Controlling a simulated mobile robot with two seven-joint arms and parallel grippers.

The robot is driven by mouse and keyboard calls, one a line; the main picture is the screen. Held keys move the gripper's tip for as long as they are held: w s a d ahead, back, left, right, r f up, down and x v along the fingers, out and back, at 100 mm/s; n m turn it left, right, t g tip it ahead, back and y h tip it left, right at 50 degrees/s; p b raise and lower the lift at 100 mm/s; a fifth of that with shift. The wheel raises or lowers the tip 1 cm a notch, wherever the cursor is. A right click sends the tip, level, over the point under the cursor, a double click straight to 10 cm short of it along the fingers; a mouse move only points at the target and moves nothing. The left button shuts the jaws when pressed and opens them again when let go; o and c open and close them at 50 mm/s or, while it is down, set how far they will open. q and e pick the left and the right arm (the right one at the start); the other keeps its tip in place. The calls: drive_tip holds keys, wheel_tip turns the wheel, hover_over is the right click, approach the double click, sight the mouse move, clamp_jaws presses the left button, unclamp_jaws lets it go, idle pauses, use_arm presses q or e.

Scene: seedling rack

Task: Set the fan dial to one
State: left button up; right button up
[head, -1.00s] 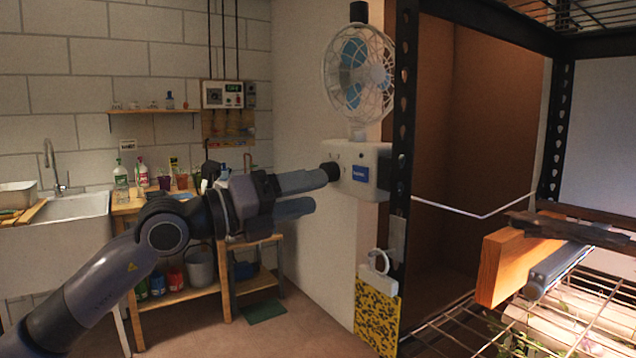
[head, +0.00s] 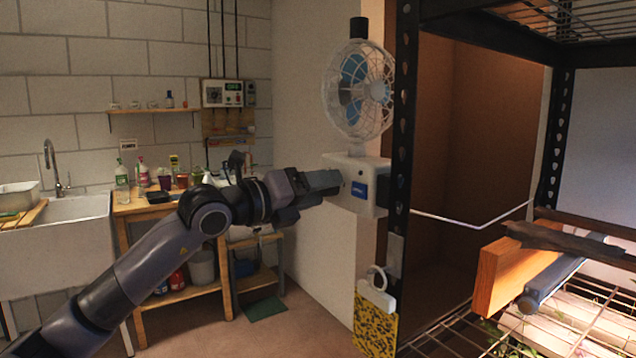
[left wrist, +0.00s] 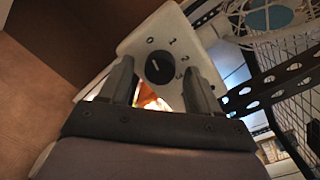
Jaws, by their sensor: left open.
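The fan dial (left wrist: 158,66) is a round black knob with a pale pointer line, on the white face of the fan's control box (left wrist: 205,62). The digits 0, 1, 2 and 3 are printed around it. I cannot tell for sure which digit the line points at. My left gripper (left wrist: 157,72) is open, with one finger on each side of the dial; contact is not clear. In the head view the left gripper (head: 328,181) is at the left side of the control box (head: 370,190) and hides the dial. The caged fan (head: 358,90) stands above. My right gripper is out of view.
A black perforated rack post (head: 403,150) stands right beside the box. A yellow speckled card (head: 375,325) hangs below it from a white hook. A bench (head: 180,205) and sink (head: 65,235) stand behind the arm.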

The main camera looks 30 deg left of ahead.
use_arm(q)
drive_tip(key=shift+w, duration=0.1)
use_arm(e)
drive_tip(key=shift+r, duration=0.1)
use_arm(q)
drive_tip(key=c, duration=1)
drive_tip(key=shift+c, duration=0.2)
drive_tip(key=shift+f, duration=0.1)
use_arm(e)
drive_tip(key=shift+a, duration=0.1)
use_arm(q)
drive_tip(key=shift+f+m+b, duration=0.15)
drive_tip(key=shift+m+b, duration=0.95)
drive_tip(key=shift+b, duration=0.1)
drive_tip(key=shift+m+b, duration=0.65)
drive_tip(key=shift+m, duration=0.25)
drive_tip(key=shift+m+h+b, duration=0.4)
drive_tip(key=shift+m+b, duration=0.95)
drive_tip(key=shift+m, duration=1.55)
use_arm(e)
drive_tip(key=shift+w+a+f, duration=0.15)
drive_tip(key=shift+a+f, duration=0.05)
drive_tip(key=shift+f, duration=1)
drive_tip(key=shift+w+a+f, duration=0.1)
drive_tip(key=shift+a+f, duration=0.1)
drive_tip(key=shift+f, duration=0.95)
use_arm(q)
drive_tip(key=shift+m, duration=0.3)
